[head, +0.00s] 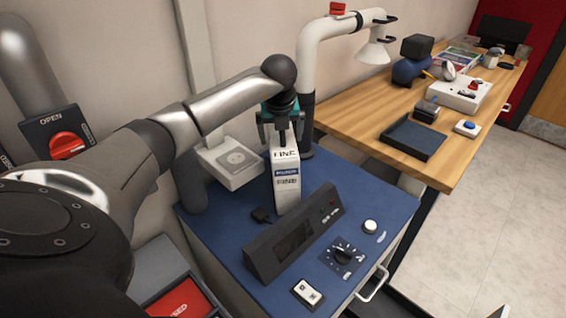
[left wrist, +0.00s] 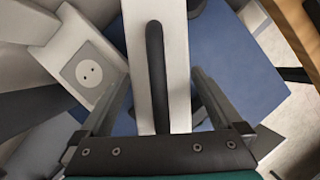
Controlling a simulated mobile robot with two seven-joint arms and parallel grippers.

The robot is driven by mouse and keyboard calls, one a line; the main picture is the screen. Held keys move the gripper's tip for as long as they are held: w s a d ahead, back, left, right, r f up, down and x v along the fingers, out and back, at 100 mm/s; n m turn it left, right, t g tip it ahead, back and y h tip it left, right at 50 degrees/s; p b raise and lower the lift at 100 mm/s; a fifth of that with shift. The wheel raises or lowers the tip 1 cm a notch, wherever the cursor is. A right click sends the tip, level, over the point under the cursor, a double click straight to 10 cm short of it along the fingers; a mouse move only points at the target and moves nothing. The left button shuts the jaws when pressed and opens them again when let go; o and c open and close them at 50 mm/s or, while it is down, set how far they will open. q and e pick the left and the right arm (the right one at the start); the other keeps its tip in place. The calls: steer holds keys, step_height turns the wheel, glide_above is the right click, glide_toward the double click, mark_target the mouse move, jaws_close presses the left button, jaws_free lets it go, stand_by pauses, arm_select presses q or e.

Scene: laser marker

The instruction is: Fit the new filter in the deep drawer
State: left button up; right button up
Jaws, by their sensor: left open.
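A white filter block (head: 287,185) marked "FINE" with a blue band stands upright on the blue top of the cabinet (head: 215,215). In the left wrist view the block (left wrist: 176,40) has a long black handle (left wrist: 156,75) on top. My left gripper (head: 281,135) points down right above the block. In the left wrist view its two fingers (left wrist: 160,80) are open, one on each side of the handle and apart from it. A metal pull handle (head: 373,284) shows on the cabinet's front; the drawer's inside is not visible. My right gripper is not in view.
A dark control panel (head: 292,235), a knob (head: 342,252) and a white switch (head: 308,292) sit in front of the block. A wall socket (head: 236,160) is behind it. A white extraction arm (head: 308,70) rises behind right. A grey bin with a red "USED" label (head: 182,300) is lower left.

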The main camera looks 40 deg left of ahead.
arm_select(q)
jaws_close()
steer(key=shift+r, duration=0.1)
stand_by(0.7)
